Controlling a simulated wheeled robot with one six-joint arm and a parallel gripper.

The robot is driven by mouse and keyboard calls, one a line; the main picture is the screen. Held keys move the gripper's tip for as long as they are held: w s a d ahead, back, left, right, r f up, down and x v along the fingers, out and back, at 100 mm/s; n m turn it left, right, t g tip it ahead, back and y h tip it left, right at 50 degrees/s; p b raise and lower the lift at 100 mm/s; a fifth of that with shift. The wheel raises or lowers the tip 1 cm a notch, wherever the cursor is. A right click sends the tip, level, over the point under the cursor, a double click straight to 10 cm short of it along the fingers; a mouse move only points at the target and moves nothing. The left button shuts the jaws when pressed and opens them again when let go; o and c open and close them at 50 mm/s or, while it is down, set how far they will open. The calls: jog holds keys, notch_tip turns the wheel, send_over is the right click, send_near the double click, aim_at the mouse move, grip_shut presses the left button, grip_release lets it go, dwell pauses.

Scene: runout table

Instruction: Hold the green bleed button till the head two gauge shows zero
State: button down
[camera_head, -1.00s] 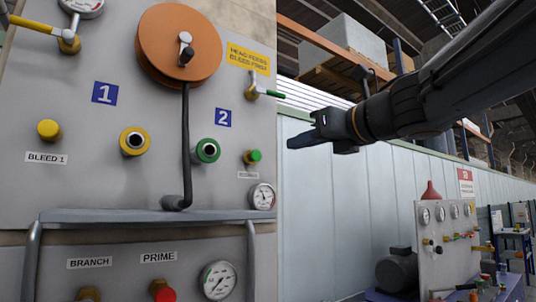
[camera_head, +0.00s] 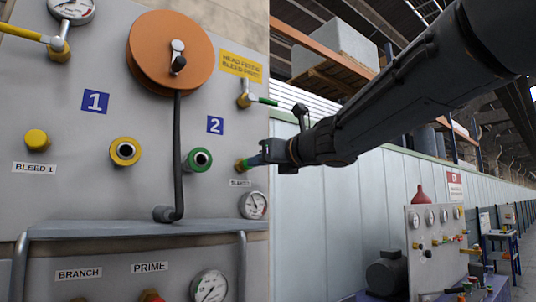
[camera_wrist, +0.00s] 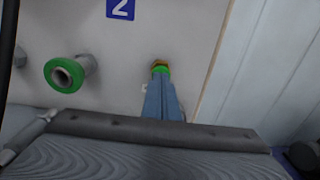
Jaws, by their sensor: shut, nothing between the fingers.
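The green bleed button (camera_wrist: 162,69), in a brass collar, is at the panel's right side, below the blue 2 sign (camera_head: 215,125). My gripper (camera_head: 251,161) is shut and empty, its blue fingertips right at the button and covering most of it in the head view. In the wrist view the fingertips (camera_wrist: 160,84) meet the button's lower edge; whether it is pressed in I cannot tell. A round white gauge (camera_head: 253,205) is below the button, likely head two's; its needle is too small to read surely.
A green-ringed port (camera_head: 198,160) is left of the button, beside a dark hanging hose (camera_head: 178,150). A green-handled valve (camera_head: 262,100) is above. A grey ledge (camera_head: 130,229) juts out below. A yellow button (camera_head: 37,139) marked BLEED 1 is far left.

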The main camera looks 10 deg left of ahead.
jog(key=shift+w+a, duration=0.3)
jog(key=shift+a, duration=0.05)
jog(key=shift+w+a+r, duration=0.15)
jog(key=shift+w+a, duration=0.3)
jog(key=shift+a, duration=0.25)
dwell(1.1)
